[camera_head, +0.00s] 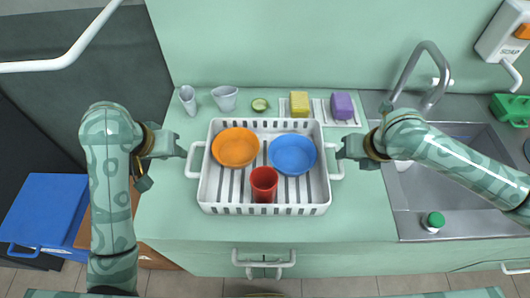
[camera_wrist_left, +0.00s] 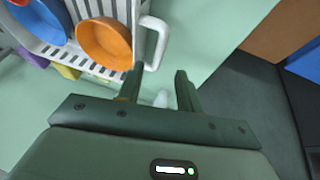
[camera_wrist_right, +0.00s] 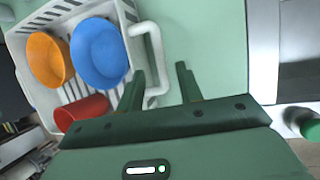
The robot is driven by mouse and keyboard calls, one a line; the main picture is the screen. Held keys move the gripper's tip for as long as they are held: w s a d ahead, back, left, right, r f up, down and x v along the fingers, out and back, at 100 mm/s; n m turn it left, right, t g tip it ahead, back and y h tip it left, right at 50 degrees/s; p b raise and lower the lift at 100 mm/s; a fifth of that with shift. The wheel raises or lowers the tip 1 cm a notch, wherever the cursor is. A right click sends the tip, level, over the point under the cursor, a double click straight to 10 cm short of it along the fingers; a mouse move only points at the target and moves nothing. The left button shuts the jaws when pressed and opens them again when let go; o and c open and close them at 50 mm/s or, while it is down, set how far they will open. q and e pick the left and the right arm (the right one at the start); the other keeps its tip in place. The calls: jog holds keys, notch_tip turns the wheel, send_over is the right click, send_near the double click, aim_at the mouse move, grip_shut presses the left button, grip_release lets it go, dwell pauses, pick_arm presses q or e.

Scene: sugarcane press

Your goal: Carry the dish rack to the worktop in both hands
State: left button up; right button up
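The white dish rack (camera_head: 262,210) sits upright on the green worktop, holding an orange bowl (camera_head: 235,147), a blue bowl (camera_head: 292,155) and a red cup (camera_head: 263,184). My left gripper (camera_head: 181,148) is beside the rack's left handle (camera_head: 190,163). In the left wrist view its fingers (camera_wrist_left: 158,82) are apart, with the handle (camera_wrist_left: 163,45) just beyond them. My right gripper (camera_head: 342,152) is at the right handle (camera_head: 339,166). In the right wrist view its fingers (camera_wrist_right: 162,80) are apart and the handle (camera_wrist_right: 157,60) reaches between them. Neither gripper is closed on a handle.
Behind the rack are two white cups (camera_head: 225,97), a lime half (camera_head: 260,105), a yellow sponge (camera_head: 299,104) and a purple sponge (camera_head: 342,105). A sink (camera_head: 455,185) with a faucet (camera_head: 435,75) lies right. A blue box (camera_head: 45,215) stands lower left. Worktop in front of the rack is clear.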

jog(key=shift+v, duration=1.65)
